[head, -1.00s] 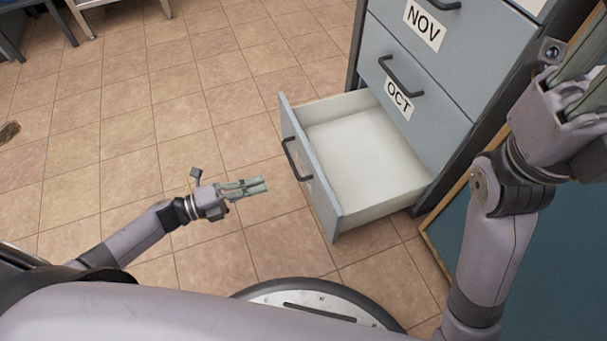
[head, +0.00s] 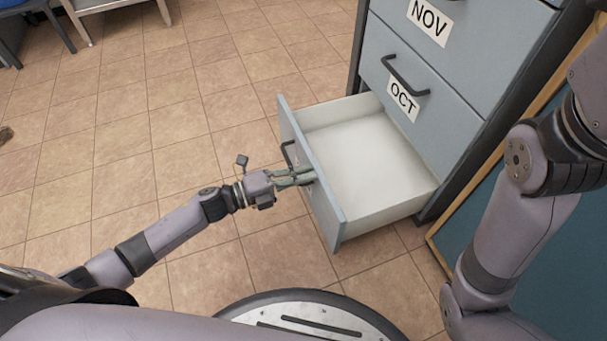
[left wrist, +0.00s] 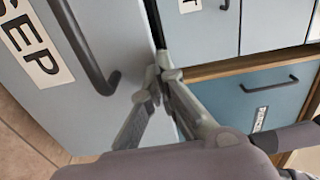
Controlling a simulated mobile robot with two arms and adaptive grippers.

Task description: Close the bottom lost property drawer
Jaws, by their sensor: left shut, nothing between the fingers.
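The bottom drawer (head: 323,205) of the grey-blue cabinet stands pulled out, its white inside empty. Its dark handle (head: 288,155) is on the front panel. In the left wrist view the front panel (left wrist: 110,110) carries a SEP label (left wrist: 32,45) and the handle (left wrist: 85,50). My left gripper (head: 307,176) is shut and empty, its fingertips at the outer face of the front, beside the handle. In the left wrist view the fingers (left wrist: 158,80) overlap the panel's edge; I cannot tell if they touch it. My right gripper is out of view.
Closed drawers labelled OCT (head: 420,85) and NOV (head: 435,25) are above. A blue board with a wooden edge (head: 490,190) stands right of the cabinet. A metal-legged bench (head: 95,8) is far off.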

